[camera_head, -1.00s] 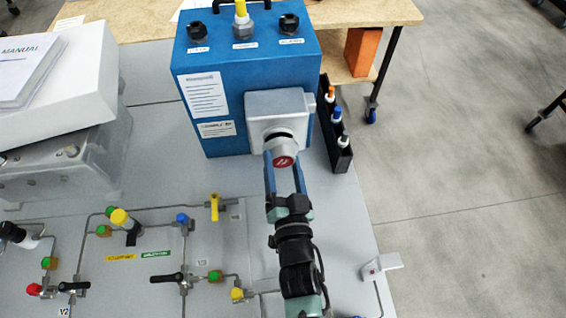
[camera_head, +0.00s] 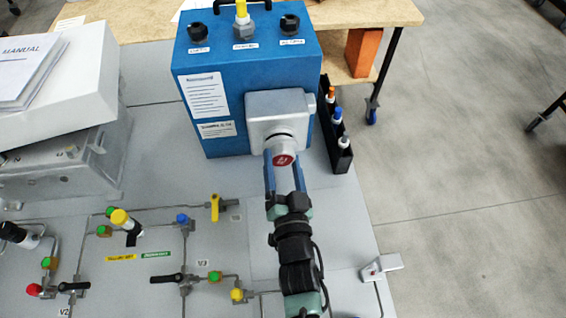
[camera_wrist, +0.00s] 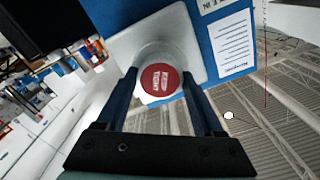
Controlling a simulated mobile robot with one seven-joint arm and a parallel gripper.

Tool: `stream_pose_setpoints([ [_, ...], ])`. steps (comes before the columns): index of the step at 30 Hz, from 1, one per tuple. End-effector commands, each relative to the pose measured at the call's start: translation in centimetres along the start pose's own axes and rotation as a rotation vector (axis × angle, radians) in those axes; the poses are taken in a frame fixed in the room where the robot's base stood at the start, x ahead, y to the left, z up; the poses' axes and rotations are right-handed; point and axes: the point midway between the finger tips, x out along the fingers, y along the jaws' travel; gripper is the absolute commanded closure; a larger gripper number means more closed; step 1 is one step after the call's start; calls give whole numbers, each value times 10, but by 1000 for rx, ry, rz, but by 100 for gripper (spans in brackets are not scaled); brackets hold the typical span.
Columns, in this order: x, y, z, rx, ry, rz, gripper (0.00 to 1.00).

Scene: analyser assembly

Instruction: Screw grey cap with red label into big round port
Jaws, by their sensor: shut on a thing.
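The grey cap with the red label (camera_head: 282,160) is between the blue fingers of my gripper (camera_head: 284,168), at the front of the blue analyser box (camera_head: 215,118). My gripper is shut on the cap. The big round port is on the grey square plate (camera_head: 262,106) on the box's front; the cap covers most of it, with a dark rim showing above. In the wrist view the red label (camera_wrist: 160,80) faces me between the two fingers (camera_wrist: 168,100). The cap is lined up in front of the port; I cannot tell how deep it sits.
A black rack (camera_head: 337,135) with orange, blue and white-topped items stands right of the box. A grey case and white box (camera_head: 75,105) with a manual lie left. Tubing and coloured valves (camera_head: 165,230) cover the panel at front left.

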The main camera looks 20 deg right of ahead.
Motion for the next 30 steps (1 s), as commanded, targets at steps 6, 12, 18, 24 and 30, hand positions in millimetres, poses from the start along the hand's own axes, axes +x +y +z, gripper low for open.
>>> stream_pose_setpoints([
  [6, 1, -1, -2, 0, 4, -2, 93],
  [12, 2, -1, -2, 0, 4, -3, 93],
  [18, 4, -1, -2, 0, 4, -2, 93],
  [24, 6, -1, -2, 0, 4, -2, 93],
  [30, 9, 0, -2, 0, 4, -2, 93],
])
